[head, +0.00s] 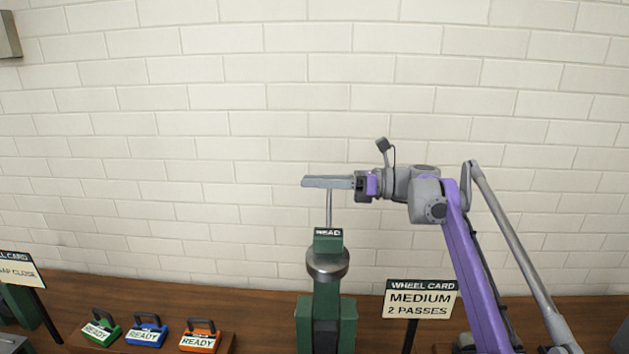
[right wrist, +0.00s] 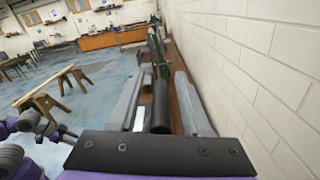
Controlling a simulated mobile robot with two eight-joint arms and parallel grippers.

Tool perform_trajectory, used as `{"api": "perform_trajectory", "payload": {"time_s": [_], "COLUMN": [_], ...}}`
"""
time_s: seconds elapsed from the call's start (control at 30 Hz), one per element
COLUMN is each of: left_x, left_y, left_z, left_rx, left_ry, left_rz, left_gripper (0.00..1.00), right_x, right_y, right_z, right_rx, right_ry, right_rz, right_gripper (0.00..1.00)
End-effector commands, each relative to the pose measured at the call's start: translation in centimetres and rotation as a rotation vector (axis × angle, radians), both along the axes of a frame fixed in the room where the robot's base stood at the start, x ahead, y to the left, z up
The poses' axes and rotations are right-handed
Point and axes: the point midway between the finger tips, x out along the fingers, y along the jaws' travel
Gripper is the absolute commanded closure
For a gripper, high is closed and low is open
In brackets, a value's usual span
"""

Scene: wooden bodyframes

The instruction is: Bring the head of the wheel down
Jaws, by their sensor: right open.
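The wheel is a green machine with a green block labelled HEAD (head: 328,240) above a round grey collar (head: 327,264). A thin grey rod (head: 329,208) rises upright from the head. My right gripper (head: 305,182) reaches in from the right at the rod's top, its long grey fingers level and hiding the rod's upper end. In the right wrist view the fingers (right wrist: 160,78) stand apart, with a dark cylinder (right wrist: 161,108) between them, apparently the rod's grip; contact cannot be told.
A wheel card reading MEDIUM, 2 PASSES (head: 420,300) stands right of the machine on the wooden bench (head: 262,292). Green (head: 101,328), blue (head: 147,331) and orange (head: 200,337) READY boxes sit at left. A brick wall (head: 240,130) runs behind.

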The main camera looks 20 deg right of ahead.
Motion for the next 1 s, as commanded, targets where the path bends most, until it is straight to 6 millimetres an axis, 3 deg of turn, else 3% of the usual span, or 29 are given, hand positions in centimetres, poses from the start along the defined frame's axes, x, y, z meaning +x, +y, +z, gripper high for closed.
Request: {"api": "perform_trajectory", "payload": {"time_s": [0.33, 0.6, 1.0], "left_x": [0.0, 0.01, 0.01], "left_y": [0.0, 0.0, 0.0], "left_z": [0.01, 0.02, 0.03], "left_rx": [0.0, 0.0, 0.0], "left_ry": [0.0, 0.0, 0.0], "left_rz": [0.0, 0.0, 0.0], "left_gripper": [0.53, 0.53, 0.53], "right_x": [0.17, 0.16, 0.15], "right_y": [0.33, 0.32, 0.32], "right_z": [-0.01, 0.0, 0.0], "right_rx": [0.0, 0.0, -0.001], "right_ry": [0.0, 0.0, -0.001], "right_rz": [-0.001, -0.001, -0.001], "right_gripper": [0.53, 1.0, 1.0]}}
